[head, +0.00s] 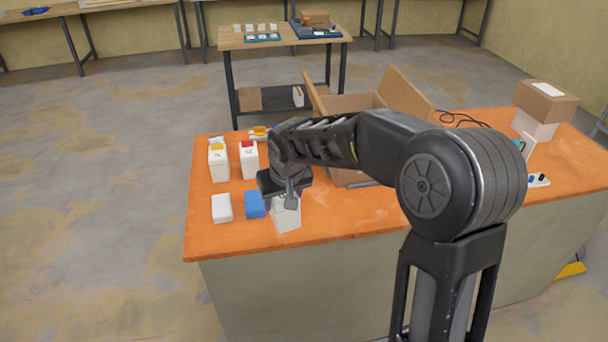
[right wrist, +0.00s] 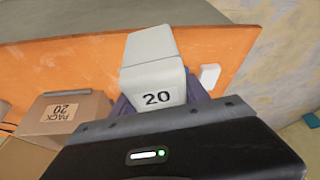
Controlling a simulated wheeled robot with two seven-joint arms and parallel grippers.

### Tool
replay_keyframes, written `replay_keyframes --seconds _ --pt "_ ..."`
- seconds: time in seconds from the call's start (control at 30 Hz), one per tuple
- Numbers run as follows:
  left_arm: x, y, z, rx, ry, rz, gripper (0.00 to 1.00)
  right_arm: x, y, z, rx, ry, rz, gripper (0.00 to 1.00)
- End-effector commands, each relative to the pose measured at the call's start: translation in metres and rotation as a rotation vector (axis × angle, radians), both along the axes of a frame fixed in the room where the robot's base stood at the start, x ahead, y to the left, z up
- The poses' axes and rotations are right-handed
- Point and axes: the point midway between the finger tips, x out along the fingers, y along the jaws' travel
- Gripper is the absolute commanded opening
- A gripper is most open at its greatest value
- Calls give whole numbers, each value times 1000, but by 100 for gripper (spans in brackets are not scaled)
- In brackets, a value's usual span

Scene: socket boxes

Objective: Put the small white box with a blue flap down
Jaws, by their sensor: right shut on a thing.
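A white box (head: 287,217) is at the front of the orange table, under my right gripper (head: 284,196). My right gripper is shut on it. In the right wrist view the white box (right wrist: 150,45) is between my fingers (right wrist: 160,100) and bears the number 20. No blue flap can be made out on it; its upper part is partly hidden by the gripper. I cannot tell whether its base touches the table. A blue box (head: 255,204) stands just left of it. My left gripper is in neither view.
A white box (head: 222,208) lies left of the blue one. Taller white boxes with a yellow top (head: 218,164) and a red top (head: 249,160) stand behind. An open carton (head: 350,104) is behind my arm. Bare orange table (head: 235,238) shows along the front edge.

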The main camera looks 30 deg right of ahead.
Motion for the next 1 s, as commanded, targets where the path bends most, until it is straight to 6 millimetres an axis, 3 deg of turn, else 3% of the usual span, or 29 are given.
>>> replay_keyframes --seconds 0.13,0.23,0.3,0.5,0.63,1.0 --pt "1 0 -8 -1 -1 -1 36 -17 46 -32 6 0 78 0" --pt "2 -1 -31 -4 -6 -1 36 -30 73 -70 10 0 127 0" --pt "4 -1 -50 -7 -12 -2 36 -35 81 -95 13 -2 142 0" --pt "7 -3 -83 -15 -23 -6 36 -37 86 -133 15 -4 150 0" --pt "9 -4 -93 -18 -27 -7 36 -37 86 -144 15 -4 151 0" --pt "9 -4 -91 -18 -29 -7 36 -37 86 -143 15 -4 150 0"
